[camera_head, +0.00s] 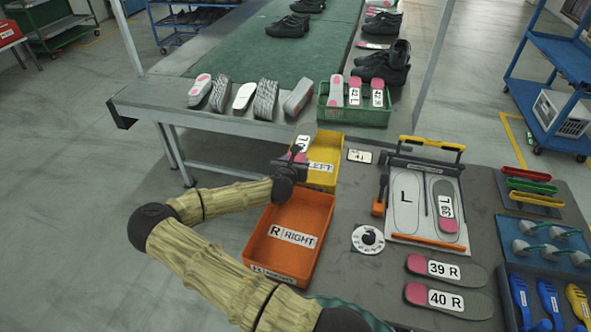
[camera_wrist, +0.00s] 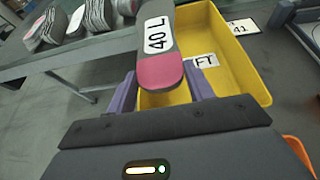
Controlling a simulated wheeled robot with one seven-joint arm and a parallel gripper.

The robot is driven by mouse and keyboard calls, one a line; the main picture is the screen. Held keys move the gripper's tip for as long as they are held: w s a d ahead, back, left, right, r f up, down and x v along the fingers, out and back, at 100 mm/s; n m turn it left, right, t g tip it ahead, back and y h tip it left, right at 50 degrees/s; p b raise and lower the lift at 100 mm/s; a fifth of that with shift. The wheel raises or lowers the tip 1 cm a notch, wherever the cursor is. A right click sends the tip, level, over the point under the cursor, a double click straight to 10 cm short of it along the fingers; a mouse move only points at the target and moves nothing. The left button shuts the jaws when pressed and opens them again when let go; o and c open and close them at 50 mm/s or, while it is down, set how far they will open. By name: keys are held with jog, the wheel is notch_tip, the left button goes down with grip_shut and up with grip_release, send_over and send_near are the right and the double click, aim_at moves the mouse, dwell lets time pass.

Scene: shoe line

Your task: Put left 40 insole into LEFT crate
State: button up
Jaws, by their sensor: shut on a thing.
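The left 40 insole (camera_wrist: 157,45), grey with a pink heel and a "40 L" label, is held in my gripper (camera_wrist: 160,92), which is shut on it. In the head view, my gripper (camera_head: 290,168) is at the near left side of the yellow LEFT crate (camera_head: 338,150), with the insole (camera_head: 299,150) sticking up over that crate. In the wrist view, the LEFT crate (camera_wrist: 262,85) lies below and behind the insole, which covers part of its label. The crate's visible floor is bare. I cannot tell whether the insole touches the crate.
The orange RIGHT crate (camera_head: 284,264) stands nearer, empty. Insoles 39 R (camera_head: 446,268) and 40 R (camera_head: 450,301) lie on the table. A sizing board (camera_head: 420,216) holds an insole (camera_head: 445,206). A green crate (camera_head: 352,114) with insoles stands on the conveyor table behind.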

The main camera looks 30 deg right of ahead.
notch_tip(320, 180, down, 4)
jog(key=shift+r, duration=0.2)
dwell(0.3)
jog(key=shift+f, duration=0.35)
jog(key=shift+f+b, duration=0.3)
jog(key=shift+b, duration=0.15)
jog(key=o, duration=0.7)
jog(key=shift+w, duration=0.1)
jog(key=shift+r, duration=0.1)
